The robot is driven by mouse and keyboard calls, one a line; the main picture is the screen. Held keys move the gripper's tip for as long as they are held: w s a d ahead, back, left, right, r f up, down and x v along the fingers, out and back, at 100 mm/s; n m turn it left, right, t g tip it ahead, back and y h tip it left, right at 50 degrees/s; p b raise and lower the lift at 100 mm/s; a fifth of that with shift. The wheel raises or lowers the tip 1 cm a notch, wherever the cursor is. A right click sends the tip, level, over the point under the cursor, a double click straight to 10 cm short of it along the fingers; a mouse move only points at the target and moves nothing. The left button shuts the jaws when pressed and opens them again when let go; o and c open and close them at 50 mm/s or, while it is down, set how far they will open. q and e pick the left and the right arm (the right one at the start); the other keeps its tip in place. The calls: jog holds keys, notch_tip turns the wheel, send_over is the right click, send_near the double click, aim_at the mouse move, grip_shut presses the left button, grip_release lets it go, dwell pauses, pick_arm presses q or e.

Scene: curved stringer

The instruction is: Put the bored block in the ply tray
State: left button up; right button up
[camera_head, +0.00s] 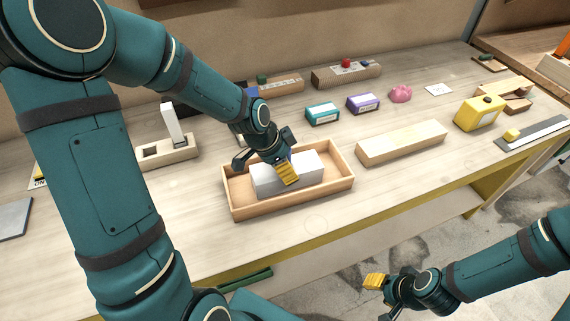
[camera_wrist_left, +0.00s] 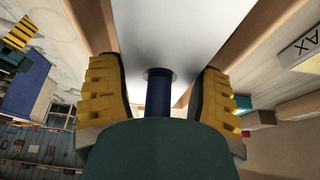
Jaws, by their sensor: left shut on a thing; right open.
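The bored block (camera_head: 308,172) is a pale grey-white block lying within the ply tray (camera_head: 297,203), a shallow light-wood box. The tray's near wall hides its lower edge, so I cannot tell whether it touches the floor. My left gripper (camera_head: 284,168) is over the tray, shut on the block, one yellow fingertip against its near side. In the left wrist view the block (camera_wrist_left: 185,30) lies between the fingers, and a dark blue round pin (camera_wrist_left: 159,92) meets its face. My right gripper (camera_head: 376,283) is open and empty, off the bench's front edge.
A long wooden block (camera_head: 402,143) lies right of the tray. A wooden holder with a white upright piece (camera_head: 171,124) stands to its left. Teal (camera_head: 323,113) and purple (camera_head: 363,103) boxes stand behind. A yellow block (camera_head: 479,113) is at far right. Bench in front of the tray is clear.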

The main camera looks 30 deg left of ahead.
pick_arm(q)
jog(key=shift+f, duration=0.1)
jog(key=o, duration=1.2)
jog(key=shift+a+r, duration=0.15)
jog(key=shift+r, duration=0.35)
jog(key=p+v, duration=0.2)
jog(key=v, duration=0.9)
jog(key=shift+s+r, duration=0.1)
